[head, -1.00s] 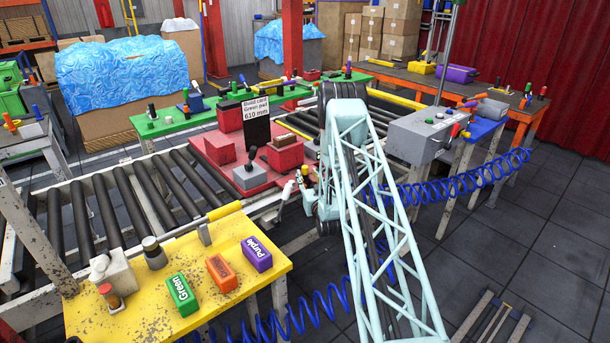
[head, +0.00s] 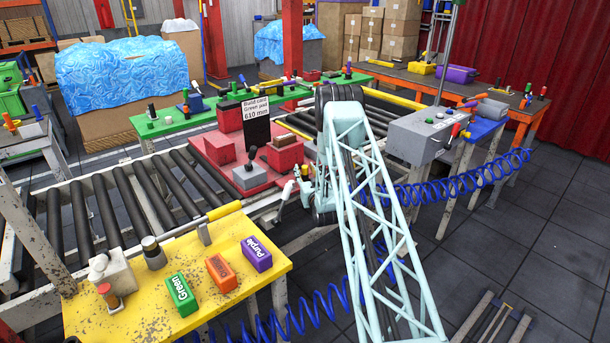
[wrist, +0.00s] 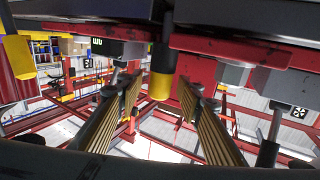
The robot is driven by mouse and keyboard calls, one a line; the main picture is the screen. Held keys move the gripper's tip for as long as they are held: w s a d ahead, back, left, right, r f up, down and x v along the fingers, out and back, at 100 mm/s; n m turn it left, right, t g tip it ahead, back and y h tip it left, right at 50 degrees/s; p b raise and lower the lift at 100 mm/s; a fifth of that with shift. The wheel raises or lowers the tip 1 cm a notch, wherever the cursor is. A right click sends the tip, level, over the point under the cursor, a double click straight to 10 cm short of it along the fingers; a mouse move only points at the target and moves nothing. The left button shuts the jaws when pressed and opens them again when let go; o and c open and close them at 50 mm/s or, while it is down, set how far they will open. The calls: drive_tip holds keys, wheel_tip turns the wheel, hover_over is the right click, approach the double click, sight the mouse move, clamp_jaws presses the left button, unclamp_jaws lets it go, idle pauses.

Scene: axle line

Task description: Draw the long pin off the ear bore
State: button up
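In the wrist view my gripper (wrist: 159,90) has its two ribbed fingers wide apart. A dark round rod with a yellow end (wrist: 161,84) shows between and beyond the fingertips, and neither finger visibly touches it. It may be the long pin, but I cannot tell for sure. The ear bore cannot be made out. In the head view my arm reaches to the near right side of the red fixture plate (head: 227,176). The gripper there is small and partly hidden by my arm.
Red blocks and a black build card (head: 257,132) stand on the fixture. A roller conveyor (head: 108,212) runs beneath it. A yellow table (head: 140,318) holds green, orange and purple blocks. A grey control box (head: 424,135) stands right of my arm. A blue coiled hose (head: 455,190) hangs behind my arm.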

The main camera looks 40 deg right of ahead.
drive_tip(key=shift+c, duration=0.2)
drive_tip(key=c, duration=1)
drive_tip(key=shift+r, duration=0.1)
drive_tip(key=shift+r+p, duration=0.5)
drive_tip(key=shift+r, duration=4.4)
drive_tip(key=shift+r+b, duration=0.3)
drive_tip(key=shift+b, duration=0.15)
